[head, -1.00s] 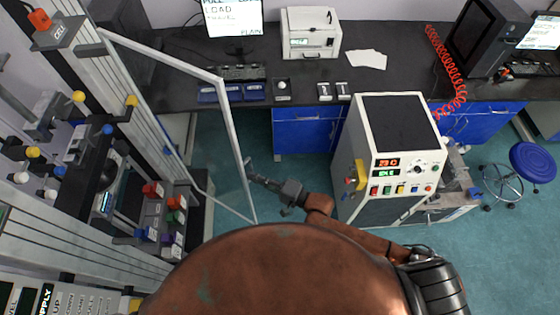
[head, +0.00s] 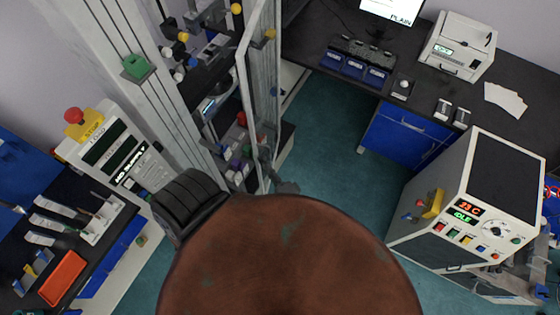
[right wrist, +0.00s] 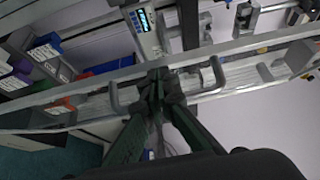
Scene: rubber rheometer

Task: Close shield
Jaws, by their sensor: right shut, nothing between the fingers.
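The shield (head: 243,100) is a clear panel in a pale metal frame on the tall rheometer (head: 135,35). In the head view it stands nearly edge-on, close to the front of the machine. My right gripper (head: 264,158) is at its outer side. In the right wrist view, the shut, empty fingers (right wrist: 158,78) overlap the long shield frame bar (right wrist: 240,85), between two bent handle ends. I cannot tell whether they touch it. My left gripper is not in view.
A white cabinet (head: 460,195) with a red and green display stands at the right. A black bench (head: 405,65) with a monitor and small blue boxes is behind. A control panel (head: 110,150) with a red stop button stands at the left. Open floor (head: 330,140) lies between.

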